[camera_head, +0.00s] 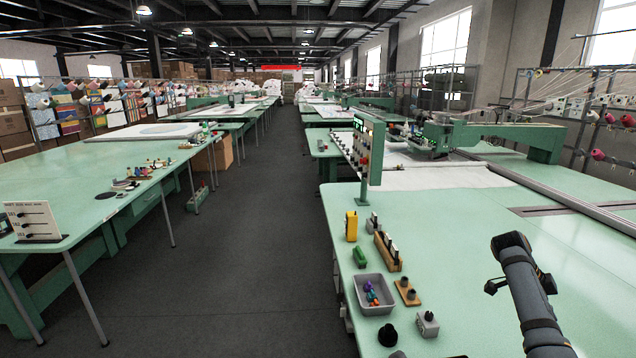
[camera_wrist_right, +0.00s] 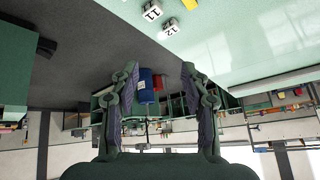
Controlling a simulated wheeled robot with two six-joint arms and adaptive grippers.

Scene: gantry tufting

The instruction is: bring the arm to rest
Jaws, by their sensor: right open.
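My right gripper (camera_wrist_right: 160,72) is open in the right wrist view, with its two dark fingers standing apart. Nothing is held between them. My left gripper is not in view.
The right green table (camera_head: 470,220) carries a grey bin (camera_head: 374,308) with small coloured pieces, a yellow device (camera_head: 351,226), a wooden block holder (camera_head: 387,252) and a control panel (camera_head: 368,147). A machine gantry (camera_head: 500,136) stands behind.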

